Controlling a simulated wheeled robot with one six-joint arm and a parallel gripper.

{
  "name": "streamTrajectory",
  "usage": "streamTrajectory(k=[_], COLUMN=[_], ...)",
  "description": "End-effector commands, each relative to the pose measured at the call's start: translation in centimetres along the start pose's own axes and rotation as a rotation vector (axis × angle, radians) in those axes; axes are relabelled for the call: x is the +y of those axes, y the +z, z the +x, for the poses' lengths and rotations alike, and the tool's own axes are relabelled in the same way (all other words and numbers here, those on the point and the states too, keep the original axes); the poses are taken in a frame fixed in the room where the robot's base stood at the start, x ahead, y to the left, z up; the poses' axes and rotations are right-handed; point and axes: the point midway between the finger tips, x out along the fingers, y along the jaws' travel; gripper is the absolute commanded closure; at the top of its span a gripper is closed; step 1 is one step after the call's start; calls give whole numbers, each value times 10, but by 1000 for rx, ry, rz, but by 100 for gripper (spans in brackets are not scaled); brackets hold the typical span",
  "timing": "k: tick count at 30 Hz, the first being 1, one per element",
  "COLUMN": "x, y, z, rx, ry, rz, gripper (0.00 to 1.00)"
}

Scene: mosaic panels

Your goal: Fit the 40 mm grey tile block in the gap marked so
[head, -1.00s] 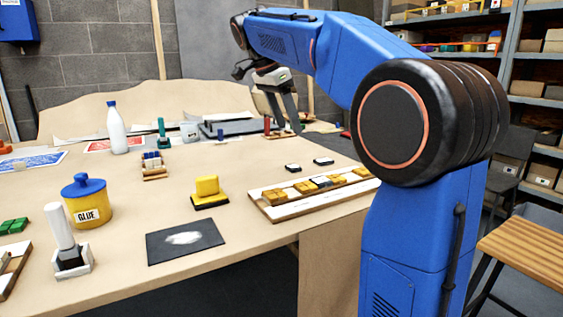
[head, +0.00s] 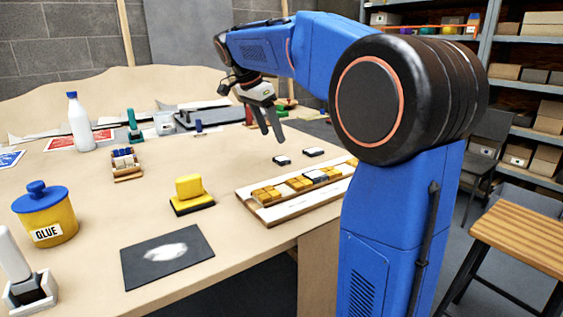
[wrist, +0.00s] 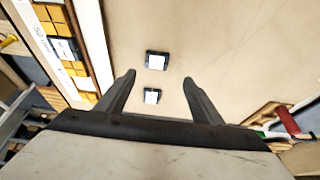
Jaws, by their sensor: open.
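Two small dark blocks with white labels lie apart on the table, one (head: 282,160) nearer and one (head: 313,152) farther right. They also show in the wrist view, one (wrist: 156,60) beyond the fingertips and one (wrist: 151,96) between the fingers. The labels are too small to read, so I cannot tell which is 40 mm. The mosaic panel (head: 290,208) holds several yellow tiles and a dark grey piece. Its edge shows at left in the wrist view (wrist: 92,40); the marked gap is not clear. My gripper (head: 272,138) is open, empty and above the table near the blocks.
A yellow block on a dark base (head: 190,190), a dark mat (head: 140,268) and a glue pot (head: 45,220) stand left of the panel. A small rack (head: 126,165) and white bottle (head: 80,125) are farther back. The table around the two blocks is clear.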

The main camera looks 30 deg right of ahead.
Motion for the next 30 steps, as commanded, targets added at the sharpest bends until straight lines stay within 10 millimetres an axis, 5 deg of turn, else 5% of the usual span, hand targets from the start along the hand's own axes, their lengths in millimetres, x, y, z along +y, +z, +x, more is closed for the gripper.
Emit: streamTrajectory(k=[21,30], x=[8,8], y=[0,0], z=[76,85], rx=[0,0], ry=[2,0], rz=[0,0], gripper=[39,39])
